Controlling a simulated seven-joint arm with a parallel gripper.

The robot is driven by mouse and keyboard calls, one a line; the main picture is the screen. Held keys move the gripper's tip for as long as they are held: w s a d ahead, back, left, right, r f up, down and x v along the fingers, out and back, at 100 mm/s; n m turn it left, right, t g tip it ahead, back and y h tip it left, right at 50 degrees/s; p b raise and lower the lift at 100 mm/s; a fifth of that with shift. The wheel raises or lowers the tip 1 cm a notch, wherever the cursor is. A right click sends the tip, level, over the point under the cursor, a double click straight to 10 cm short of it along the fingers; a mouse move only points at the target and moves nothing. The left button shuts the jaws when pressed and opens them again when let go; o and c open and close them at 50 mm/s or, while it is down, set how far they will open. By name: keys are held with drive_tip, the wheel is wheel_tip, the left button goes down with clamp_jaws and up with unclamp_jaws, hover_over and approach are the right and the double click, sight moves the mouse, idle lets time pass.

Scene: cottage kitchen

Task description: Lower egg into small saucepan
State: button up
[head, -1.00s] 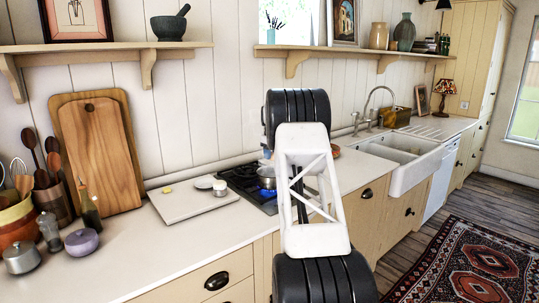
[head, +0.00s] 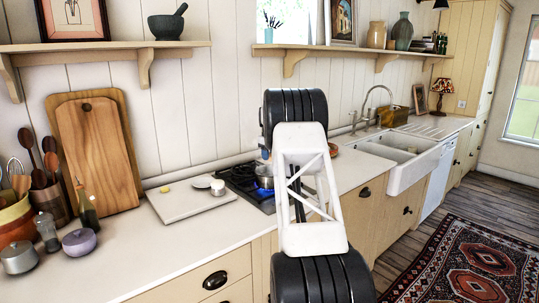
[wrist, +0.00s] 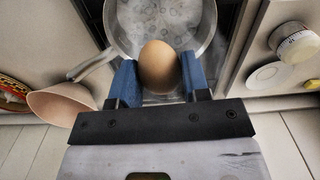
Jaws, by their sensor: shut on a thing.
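In the wrist view my gripper (wrist: 160,82) is shut on a brown egg (wrist: 159,68), one blue finger on each side of it. The egg overlaps the near part of the small saucepan (wrist: 204,40) in the picture. The saucepan is metal, and bubbles show on the water (wrist: 158,18) in it. I cannot tell how high the egg is above the water. In the head view the saucepan (head: 265,176) stands on the dark hob (head: 240,180), partly behind my arm.
A pale pinkish bowl (wrist: 62,105) lies beside the saucepan's handle (wrist: 92,65) in the wrist view. On the other side are a white timer (wrist: 296,43) and a white dish (wrist: 268,76). The board (head: 185,204) left of the hob has free room at its front.

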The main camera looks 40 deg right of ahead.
drive_tip(key=shift+f, duration=2.6)
drive_tip(key=shift+f, duration=2.5)
idle(2.1)
drive_tip(key=o, duration=0.7)
drive_tip(key=shift+o, duration=0.2)
